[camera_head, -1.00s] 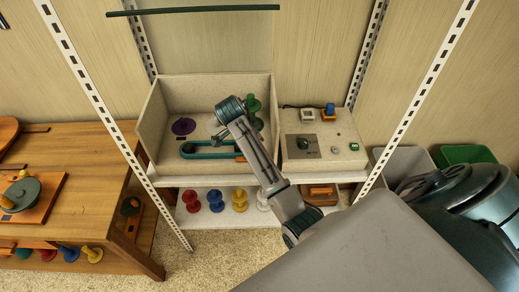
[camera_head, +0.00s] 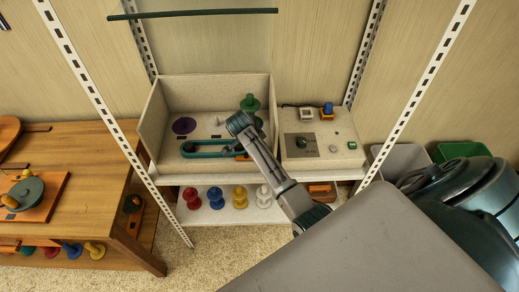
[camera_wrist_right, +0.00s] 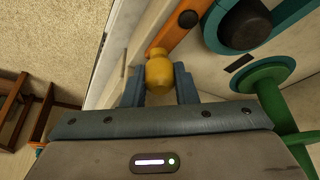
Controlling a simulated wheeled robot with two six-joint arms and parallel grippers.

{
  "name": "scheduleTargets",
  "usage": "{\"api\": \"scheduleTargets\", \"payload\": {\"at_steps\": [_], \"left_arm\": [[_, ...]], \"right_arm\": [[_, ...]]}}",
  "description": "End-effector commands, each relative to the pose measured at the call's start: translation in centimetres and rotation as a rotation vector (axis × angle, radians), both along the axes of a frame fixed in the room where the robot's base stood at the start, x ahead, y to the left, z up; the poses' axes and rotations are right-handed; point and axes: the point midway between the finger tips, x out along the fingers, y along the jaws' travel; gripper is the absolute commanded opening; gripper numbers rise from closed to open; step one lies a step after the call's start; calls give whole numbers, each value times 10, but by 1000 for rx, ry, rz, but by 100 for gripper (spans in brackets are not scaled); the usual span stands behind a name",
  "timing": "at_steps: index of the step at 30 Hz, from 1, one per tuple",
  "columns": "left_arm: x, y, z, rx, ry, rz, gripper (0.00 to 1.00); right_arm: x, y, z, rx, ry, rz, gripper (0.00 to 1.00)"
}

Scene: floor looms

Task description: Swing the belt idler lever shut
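The belt idler lever is an orange bar (camera_wrist_right: 178,32) with a yellow knob (camera_wrist_right: 158,74) at its end in the right wrist view. In the head view a small orange part of the lever (camera_head: 243,157) shows beside my right arm. The knob sits between the two fingers of my right gripper (camera_wrist_right: 160,88); whether they press on it I cannot tell. The teal belt (camera_head: 200,155) runs in a flat loop in the beige box; in the wrist view it shows around a dark pulley (camera_wrist_right: 245,24). My right wrist hides the gripper in the head view. My left gripper is not in view.
A green spool (camera_head: 250,103) stands behind my right wrist and is close on the right in the wrist view (camera_wrist_right: 268,76). A purple disc (camera_head: 184,125) lies at the box's left. A control panel (camera_head: 322,160) adjoins on the right. Several coloured spools (camera_head: 215,198) stand below.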

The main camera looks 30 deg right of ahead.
Motion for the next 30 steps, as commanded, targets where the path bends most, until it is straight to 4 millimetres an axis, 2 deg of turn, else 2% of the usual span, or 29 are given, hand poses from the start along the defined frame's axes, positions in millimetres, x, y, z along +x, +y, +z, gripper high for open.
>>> {"api": "scheduleTargets", "payload": {"at_steps": [8,14,30], "left_arm": [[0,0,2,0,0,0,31],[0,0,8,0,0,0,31],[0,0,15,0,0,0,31]], "right_arm": [[1,0,1,0,1,20,3],[4,-3,2,0,2,103,3],[27,-8,0,-1,-1,561,3]]}}
